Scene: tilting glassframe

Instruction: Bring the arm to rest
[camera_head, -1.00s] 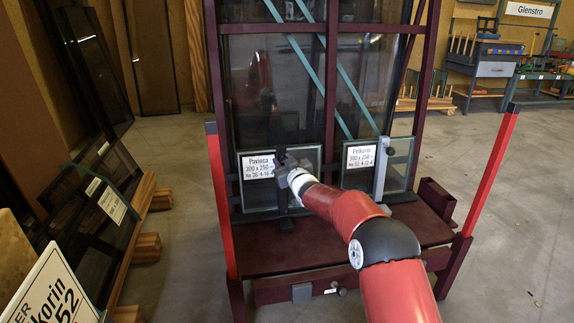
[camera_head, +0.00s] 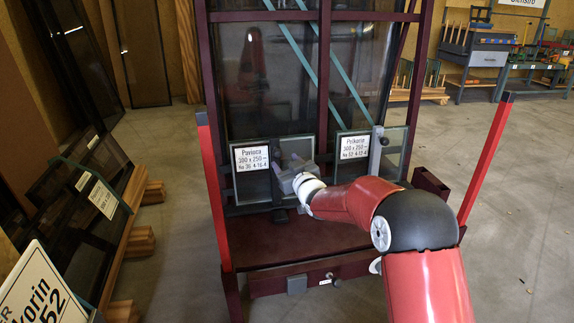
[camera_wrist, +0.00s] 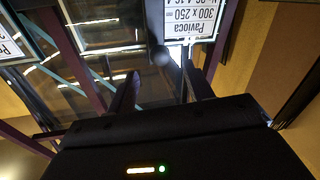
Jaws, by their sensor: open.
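My red arm reaches in from the lower right in the head view. My gripper (camera_head: 288,166) is in front of the left pane (camera_head: 250,182) with the "Pavioca 300 x 250" label (camera_head: 252,158). In the wrist view its two dark fingers (camera_wrist: 158,90) stand apart with nothing between them. The Pavioca label shows upside down beyond the fingers in the wrist view (camera_wrist: 195,18). The right pane (camera_head: 394,155), labelled "Prikorin" or similar, stands beside it on the dark red frame (camera_head: 325,70). My gripper and forearm hide part of the left pane and the ledge.
Two red posts (camera_head: 213,190) (camera_head: 487,150) flank the frame's ledge (camera_head: 290,240). Dark panes on wooden blocks (camera_head: 78,200) lean at the left, with a white sign (camera_head: 40,290) in front. A workbench (camera_head: 480,55) stands at the back right. The floor at the right is open.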

